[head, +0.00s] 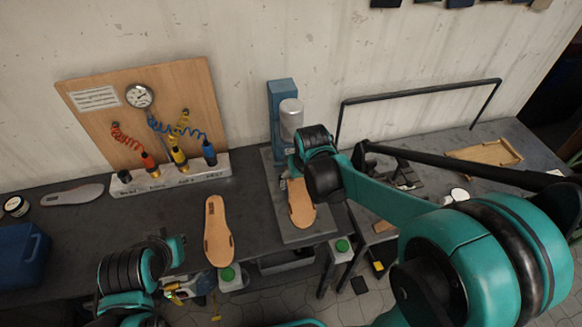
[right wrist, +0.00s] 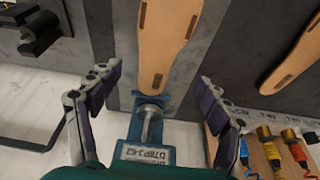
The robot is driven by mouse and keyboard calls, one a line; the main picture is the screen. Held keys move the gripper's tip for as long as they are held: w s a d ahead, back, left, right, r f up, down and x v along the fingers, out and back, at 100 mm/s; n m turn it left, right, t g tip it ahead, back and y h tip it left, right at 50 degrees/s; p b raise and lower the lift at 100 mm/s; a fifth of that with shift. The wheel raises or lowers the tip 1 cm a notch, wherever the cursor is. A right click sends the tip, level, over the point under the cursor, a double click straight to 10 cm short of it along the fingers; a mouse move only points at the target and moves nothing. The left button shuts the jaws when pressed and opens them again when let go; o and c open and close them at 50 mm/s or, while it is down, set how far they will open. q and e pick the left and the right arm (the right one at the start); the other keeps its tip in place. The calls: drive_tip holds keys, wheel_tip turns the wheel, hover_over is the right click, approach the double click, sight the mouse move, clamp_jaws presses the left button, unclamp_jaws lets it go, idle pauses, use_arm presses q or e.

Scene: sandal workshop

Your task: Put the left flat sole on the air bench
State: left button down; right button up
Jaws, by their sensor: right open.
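One tan flat sole (head: 301,204) lies on the grey base plate (head: 310,236) of a blue press; it shows between my fingers in the right wrist view (right wrist: 165,45). A second tan flat sole (head: 216,232) lies on the dark bench (head: 130,228) before the air-hose board (head: 90,120); part of it is at the right in the wrist view (right wrist: 300,45). I cannot tell which sole is the left one. My right gripper (head: 291,172) is open above the plate by the press, its fingers either side of the first sole. My left gripper (head: 178,289) is low at the bench's front edge, its jaws unclear.
The press (head: 283,100) with its silver cylinder stands close behind my right gripper. A grey insole (head: 72,195), a small jar (head: 16,206) and a blue bin (head: 22,255) are at the left. A black frame (head: 420,91) stands at the right. Bench between insole and second sole is mostly clear.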

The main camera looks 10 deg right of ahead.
sight(298, 192)
drive_tip(key=shift+f+b, duration=0.35)
drive_tip(key=shift+f, duration=0.3)
drive_tip(key=b+x, duration=0.6)
drive_tip(key=x, duration=0.1)
drive_tip(key=shift+w+f+b, duration=0.3)
drive_tip(key=shift+f, duration=0.05)
drive_tip(key=c, duration=1.1)
drive_tip(key=shift+o, duration=0.2)
drive_tip(key=shift+r, duration=0.1)
